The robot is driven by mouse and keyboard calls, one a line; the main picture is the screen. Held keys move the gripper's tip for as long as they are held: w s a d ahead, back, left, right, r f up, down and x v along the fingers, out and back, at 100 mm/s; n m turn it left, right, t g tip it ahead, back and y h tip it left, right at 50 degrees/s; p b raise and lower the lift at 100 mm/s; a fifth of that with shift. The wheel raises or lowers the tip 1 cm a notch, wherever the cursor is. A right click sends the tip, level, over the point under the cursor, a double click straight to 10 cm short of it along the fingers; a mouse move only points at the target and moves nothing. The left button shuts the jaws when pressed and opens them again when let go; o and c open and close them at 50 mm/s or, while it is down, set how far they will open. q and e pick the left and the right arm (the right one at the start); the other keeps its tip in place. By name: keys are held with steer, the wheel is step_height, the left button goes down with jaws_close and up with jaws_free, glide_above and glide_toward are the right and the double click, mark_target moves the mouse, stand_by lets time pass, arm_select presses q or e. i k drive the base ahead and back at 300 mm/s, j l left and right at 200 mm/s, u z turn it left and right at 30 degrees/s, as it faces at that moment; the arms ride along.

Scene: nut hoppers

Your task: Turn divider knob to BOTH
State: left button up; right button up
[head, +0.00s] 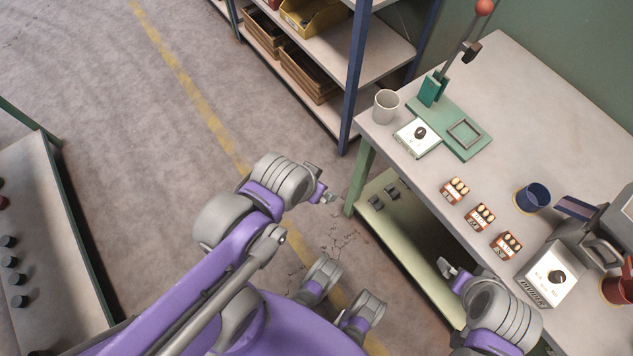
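The divider unit (533,289) stands on the right part of the table, with a white sloped panel and a dark label strip along its front. Its round black knob (556,277) is on this panel. The print around the knob is too small to read, so I cannot tell its setting. My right gripper (454,274) is left of the divider unit at the table's front edge, apart from the knob, with its fingers spread and empty. My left gripper (323,185) is over the floor left of the table, well away from the knob, with its fingers apart and empty.
A second black knob (420,132) sits on a white box beside a green lever press (462,128). A shelf rack (345,60) stands behind.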

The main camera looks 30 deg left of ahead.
mark_target(558, 276)
steer(key=z, duration=1.35)
